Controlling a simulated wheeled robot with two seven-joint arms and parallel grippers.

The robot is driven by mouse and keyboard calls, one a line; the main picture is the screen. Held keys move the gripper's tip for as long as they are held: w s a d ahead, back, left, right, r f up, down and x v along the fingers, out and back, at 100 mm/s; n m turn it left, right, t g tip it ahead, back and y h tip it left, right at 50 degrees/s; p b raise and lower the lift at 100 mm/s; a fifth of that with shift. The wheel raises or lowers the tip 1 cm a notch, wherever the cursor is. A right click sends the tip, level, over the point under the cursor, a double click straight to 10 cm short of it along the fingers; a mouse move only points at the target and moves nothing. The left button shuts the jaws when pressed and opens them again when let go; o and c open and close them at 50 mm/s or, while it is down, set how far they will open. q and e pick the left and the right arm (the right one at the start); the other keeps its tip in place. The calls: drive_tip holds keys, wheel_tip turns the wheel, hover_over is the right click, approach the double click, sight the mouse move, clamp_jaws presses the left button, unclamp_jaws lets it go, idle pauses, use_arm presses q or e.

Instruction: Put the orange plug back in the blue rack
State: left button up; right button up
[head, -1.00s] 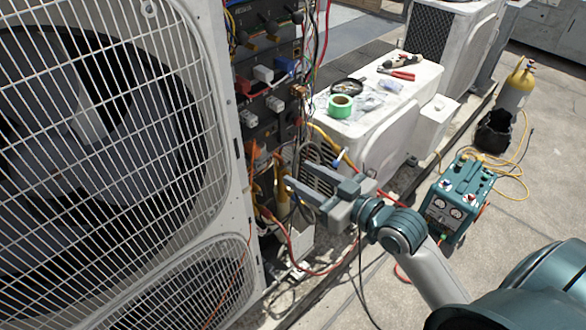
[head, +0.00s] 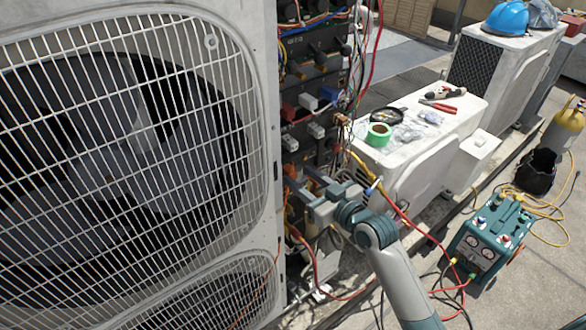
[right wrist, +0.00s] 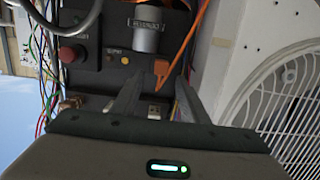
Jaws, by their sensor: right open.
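The orange plug (right wrist: 161,68) with its orange cable shows in the right wrist view, at the front of a dark panel. I cannot tell whether it is seated there. My right gripper (right wrist: 158,80) is open, its two fingers pointing at the panel with the plug between or just beyond their tips. In the head view, my right gripper (head: 301,182) reaches into the open side of the large unit, beside an orange patch that may be the plug. The rack (head: 312,62) of dark modules stands above it; its body looks dark grey, not blue. My left gripper is out of view.
The large fan unit (head: 130,150) stands close on the left. Loose wires (head: 378,45) hang around the rack. A white unit (head: 420,165) on the right carries green tape (head: 379,134) and tools. A teal machine (head: 490,238) with hoses stands on the ground.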

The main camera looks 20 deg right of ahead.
sight(292, 170)
drive_tip(key=shift+p+x, duration=0.35)
drive_tip(key=shift+x, duration=1.9)
clamp_jaws()
